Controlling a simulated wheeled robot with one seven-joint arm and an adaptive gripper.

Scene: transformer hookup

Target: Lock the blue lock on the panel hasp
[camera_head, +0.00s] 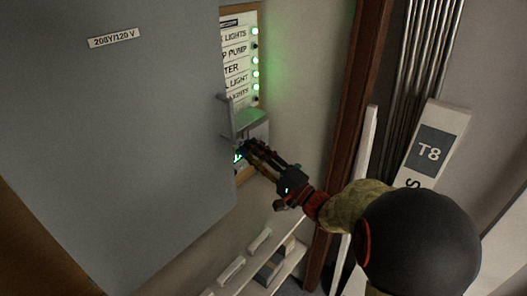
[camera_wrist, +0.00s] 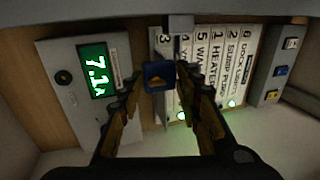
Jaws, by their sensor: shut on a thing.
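The blue lock (camera_wrist: 158,77) sits between the fingertips of my gripper (camera_wrist: 158,80) in the wrist view. My gripper is shut on it. A small grey tab (camera_wrist: 180,24), possibly part of the hasp, stands just above and right of the lock; I cannot tell whether they touch. In the head view the large grey panel door (camera_head: 120,120) has a bracket-like handle or hasp (camera_head: 228,117) at its right edge. My gripper (camera_head: 243,150) is just below it there. The lock cannot be made out in the head view.
A grey meter box (camera_wrist: 72,118) reads 7.1A in green. A label board (camera_head: 240,55) with green lights is beside the door edge. A small box (camera_wrist: 275,72) carries coloured switches.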

